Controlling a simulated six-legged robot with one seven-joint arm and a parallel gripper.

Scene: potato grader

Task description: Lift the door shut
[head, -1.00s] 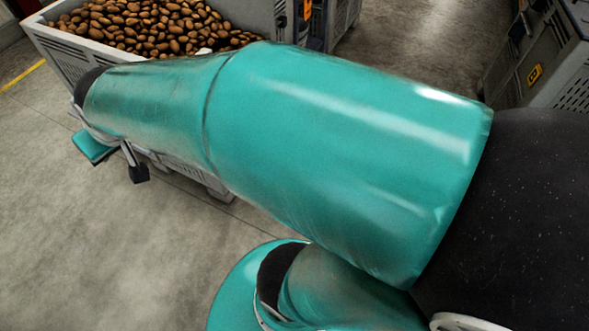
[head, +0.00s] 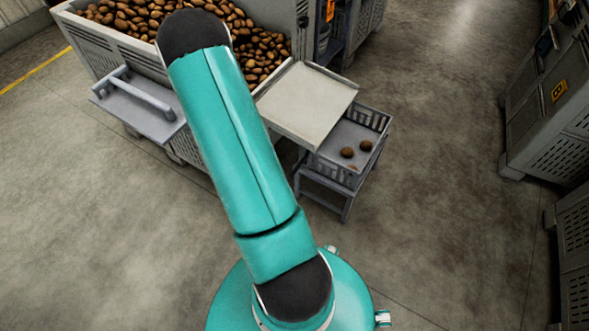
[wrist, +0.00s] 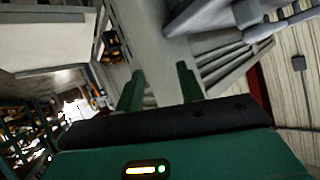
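The door is a grey flap (head: 135,108) with a bar handle (head: 148,92) on it. It hangs out, lowered to roughly level, from the front of the big potato crate (head: 105,38), left of my arm in the head view. In the wrist view, a grey panel with a bar, likely the door (wrist: 215,15), is at the upper right, beyond my fingers. My gripper (wrist: 160,85) has its two green fingers apart with nothing seen between them. It does not touch the handle. My gripper is hidden behind my arm in the head view.
A pale sloping tray (head: 308,103) juts out from the crate, right of my arm. Below it, a small slatted crate (head: 372,115) with a few potatoes stands on a low stand (head: 325,195). Grey crates (head: 555,115) line the right side. The floor between is clear.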

